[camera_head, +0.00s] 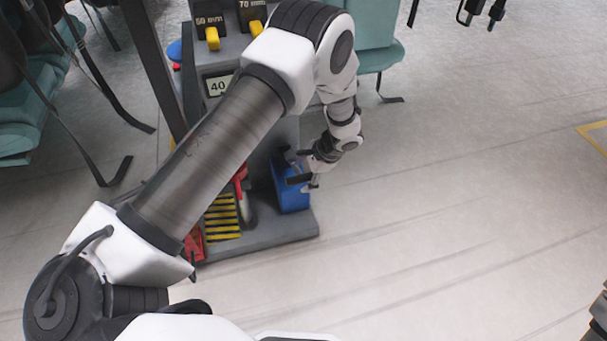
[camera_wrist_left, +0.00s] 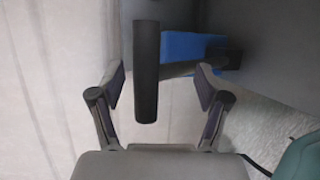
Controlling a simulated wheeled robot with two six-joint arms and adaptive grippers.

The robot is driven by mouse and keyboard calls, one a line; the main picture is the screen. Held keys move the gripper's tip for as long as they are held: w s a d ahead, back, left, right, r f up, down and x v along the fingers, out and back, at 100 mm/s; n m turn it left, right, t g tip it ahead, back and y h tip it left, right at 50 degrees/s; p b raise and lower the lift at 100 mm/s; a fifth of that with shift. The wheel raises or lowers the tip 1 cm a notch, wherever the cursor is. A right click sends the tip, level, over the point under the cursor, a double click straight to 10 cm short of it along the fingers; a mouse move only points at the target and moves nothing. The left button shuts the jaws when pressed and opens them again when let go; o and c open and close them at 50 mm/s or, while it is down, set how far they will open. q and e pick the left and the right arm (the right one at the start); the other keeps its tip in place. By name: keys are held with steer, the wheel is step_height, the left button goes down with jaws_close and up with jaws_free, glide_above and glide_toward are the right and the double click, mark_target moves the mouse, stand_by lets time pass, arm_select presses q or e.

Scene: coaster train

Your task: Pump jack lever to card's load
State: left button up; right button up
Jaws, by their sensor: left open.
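The blue jack body (camera_head: 291,192) stands on the grey base of the stand, and its blue side also shows in the left wrist view (camera_wrist_left: 190,46). A black lever handle (camera_wrist_left: 146,75) stands in front of it, with a dark bar running from it toward the blue body. My left gripper (camera_wrist_left: 160,88) is open, with the handle between its fingers, nearer the left one. I cannot tell whether they touch. In the head view my left gripper (camera_head: 308,180) is at the jack's upper part. A small white panel (camera_head: 219,85) on the stand reads 40.
The grey base (camera_head: 270,236) carries a yellow-and-black striped plate (camera_head: 223,217) and red parts. Yellow pieces (camera_head: 213,38) hang under dark labels at the top of the stand. Teal seats (camera_head: 377,40) with straps flank it. The floor to the right is clear.

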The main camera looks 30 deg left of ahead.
arm_select(q)
jaws_close()
steer(key=f, duration=0.1)
steer(key=s+d+f, duration=0.1)
steer(key=f, duration=0.2)
steer(key=shift+s+d+f+b, duration=0.2)
steer(key=shift+d+f+b, duration=0.05)
steer(key=shift+b, duration=0.1)
jaws_free()
steer(key=shift+f, duration=0.1)
steer(key=shift+a, duration=0.1)
steer(key=shift+w, duration=0.1)
steer(key=v, duration=1.2)
